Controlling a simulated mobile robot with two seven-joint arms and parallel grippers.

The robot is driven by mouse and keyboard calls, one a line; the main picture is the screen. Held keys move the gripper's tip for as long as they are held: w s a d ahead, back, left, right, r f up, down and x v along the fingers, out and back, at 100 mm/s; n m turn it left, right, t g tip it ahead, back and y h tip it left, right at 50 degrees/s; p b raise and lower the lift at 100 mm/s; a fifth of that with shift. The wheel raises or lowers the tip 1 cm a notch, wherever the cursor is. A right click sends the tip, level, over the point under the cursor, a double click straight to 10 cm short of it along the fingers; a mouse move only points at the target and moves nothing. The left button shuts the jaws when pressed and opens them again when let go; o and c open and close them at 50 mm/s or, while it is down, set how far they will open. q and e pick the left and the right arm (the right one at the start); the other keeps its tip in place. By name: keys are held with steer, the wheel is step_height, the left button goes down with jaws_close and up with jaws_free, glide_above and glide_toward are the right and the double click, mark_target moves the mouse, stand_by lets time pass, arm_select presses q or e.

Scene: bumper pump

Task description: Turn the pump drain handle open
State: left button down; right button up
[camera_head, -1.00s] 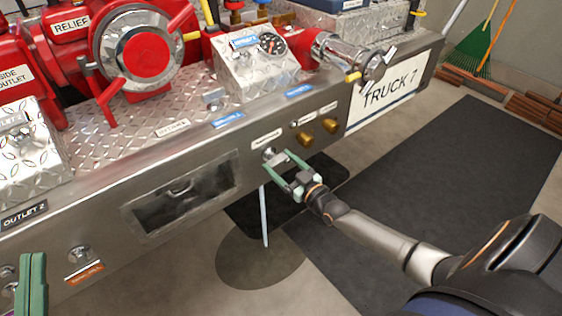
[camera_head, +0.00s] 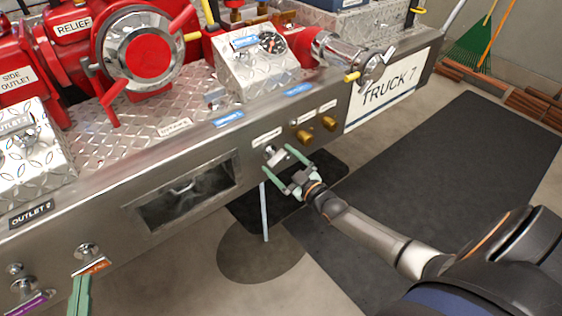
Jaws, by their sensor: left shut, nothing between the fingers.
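A small silver handle (camera_head: 273,154) sticks out of the front panel under a white label too small to read. I cannot confirm from the label that it is the pump drain handle. My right gripper (camera_head: 278,160) is open in front of it, with one pale green finger at its lower left and one at its right. The handle lies between the fingertips, and I cannot tell whether they touch it. My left gripper (camera_head: 80,292) is shut and empty at the bottom left, below a silver knob (camera_head: 87,251) with an orange label.
Brass fittings (camera_head: 328,123) sit on the panel right of the handle. A dark recessed window (camera_head: 182,195) lies left of it. A thin pale vertical strip (camera_head: 264,212) runs below the panel to a dark round floor patch (camera_head: 258,254). A black mat (camera_head: 455,175) covers floor at right.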

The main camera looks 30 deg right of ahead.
mark_target(280, 161)
steer(key=shift+s, duration=0.4)
steer(key=s, duration=0.1)
steer(key=s+p, duration=0.1)
steer(key=s, duration=0.1)
steer(key=s+p, duration=0.1)
steer(key=shift+s+d, duration=0.25)
steer(key=shift+s, duration=0.05)
arm_select(q)
steer(key=s+f+n+g+y, duration=0.1)
steer(key=s+f+g, duration=0.2)
steer(key=f, duration=0.5)
steer(key=s+f+n+g+y+p, duration=0.1)
steer(key=s+f+g, duration=0.3)
steer(key=f, duration=0.5)
steer(key=shift+s+f+g, duration=0.15)
steer(key=shift+f+g, duration=0.1)
steer(key=shift+g, duration=0.35)
arm_select(e)
steer(key=s, duration=0.7)
steer(key=shift+d, duration=0.25)
